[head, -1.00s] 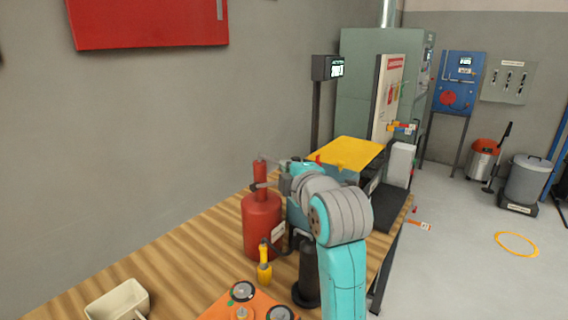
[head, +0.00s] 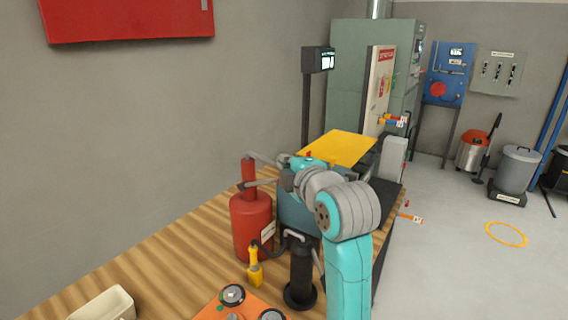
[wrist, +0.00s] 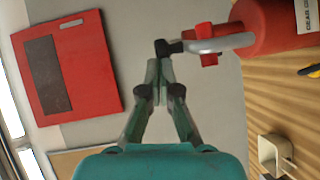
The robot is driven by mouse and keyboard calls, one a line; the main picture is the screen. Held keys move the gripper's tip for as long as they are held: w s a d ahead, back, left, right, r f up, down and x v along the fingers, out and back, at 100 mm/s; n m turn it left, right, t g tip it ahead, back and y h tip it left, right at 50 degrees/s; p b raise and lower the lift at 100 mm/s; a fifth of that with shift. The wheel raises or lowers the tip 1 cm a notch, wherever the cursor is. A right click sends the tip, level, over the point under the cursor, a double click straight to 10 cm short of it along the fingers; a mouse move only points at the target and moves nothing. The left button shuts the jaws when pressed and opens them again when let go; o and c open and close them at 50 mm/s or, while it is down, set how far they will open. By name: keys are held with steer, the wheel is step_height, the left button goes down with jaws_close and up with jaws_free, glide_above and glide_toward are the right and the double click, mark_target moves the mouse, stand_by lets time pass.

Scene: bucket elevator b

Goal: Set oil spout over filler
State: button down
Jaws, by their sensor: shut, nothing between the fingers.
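A red oil can (head: 251,228) stands upright on the wooden bench in the head view. I cannot identify the filler.
A yellow-handled tool (head: 255,272) and a black cylinder (head: 300,270) stand close by the can. An orange plate (head: 240,306) and a cream bin (head: 105,304) are at the front. A yellow panel (head: 338,148) lies behind my arm. The bench's left stretch is bare.

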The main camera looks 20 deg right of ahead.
steer(key=shift+w+d+n+y, duration=0.2)
steer(key=shift+d+n+y, duration=0.15)
steer(key=shift+d+y, duration=0.2)
steer(key=shift+w+d+n+y, duration=0.2)
steer(key=shift+d+n+y, duration=0.2)
steer(key=shift+d, duration=0.25)
steer(key=w+d+n+g+y, duration=0.5)
steer(key=w+d+n+y, duration=0.2)
steer(key=w+d+y, duration=0.2)
steer(key=shift+w, duration=0.2)
steer(key=shift+d+y, duration=0.1)
steer(key=shift+y, duration=0.15)
